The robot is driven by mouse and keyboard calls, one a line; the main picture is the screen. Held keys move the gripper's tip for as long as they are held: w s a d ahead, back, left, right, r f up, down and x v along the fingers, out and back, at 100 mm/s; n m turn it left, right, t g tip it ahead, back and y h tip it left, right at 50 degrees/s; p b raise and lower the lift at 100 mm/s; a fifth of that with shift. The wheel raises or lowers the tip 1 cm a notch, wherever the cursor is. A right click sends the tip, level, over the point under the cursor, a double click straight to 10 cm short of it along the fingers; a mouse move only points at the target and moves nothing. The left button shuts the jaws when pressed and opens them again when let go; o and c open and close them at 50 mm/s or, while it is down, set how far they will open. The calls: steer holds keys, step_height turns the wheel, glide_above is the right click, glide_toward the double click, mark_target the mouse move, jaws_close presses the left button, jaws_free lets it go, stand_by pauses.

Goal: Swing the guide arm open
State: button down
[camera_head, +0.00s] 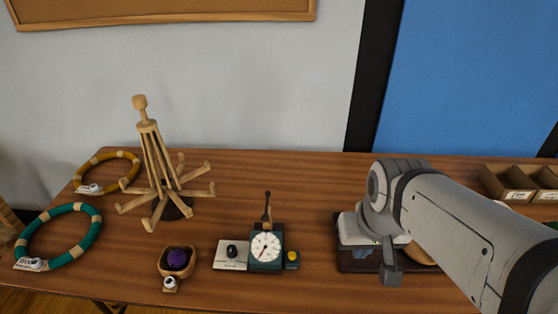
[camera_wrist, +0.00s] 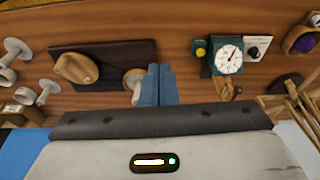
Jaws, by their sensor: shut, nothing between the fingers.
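A green box with a white dial (camera_head: 266,247) stands on the table, with a slim upright wooden arm (camera_head: 267,207) on top. The dial box (camera_wrist: 228,58) and its wooden arm (camera_wrist: 224,89) also show in the wrist view. A dark board (camera_wrist: 112,52) carries an oval wooden piece (camera_wrist: 76,68) and a smaller round wooden part (camera_wrist: 134,80). I cannot tell for sure which part is the guide arm. My gripper (camera_wrist: 160,84) has its blue fingers together and empty, between the board's end and the dial box. In the head view my arm hides much of the board (camera_head: 350,264).
A wooden yarn swift (camera_head: 160,170) stands left of the dial box. A wooden bowl (camera_head: 178,260) with a purple ball is at the front. Teal (camera_head: 92,215) and yellow (camera_head: 78,178) rings lie far left. Compartment trays (camera_head: 507,184) are far right. Table between swift and board is clear behind the dial box.

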steer(key=n+g+y+p, duration=0.2)
steer(key=g+y+p, duration=0.2)
steer(key=y, duration=0.4)
glide_toward(267, 206)
steer(key=s+a+f, duration=0.2)
steer(key=s+f, duration=0.2)
steer(key=f, duration=0.1)
steer(key=shift+s+a+f, duration=0.2)
steer(key=shift+a+f, duration=0.15)
steer(key=shift+a, duration=0.1)
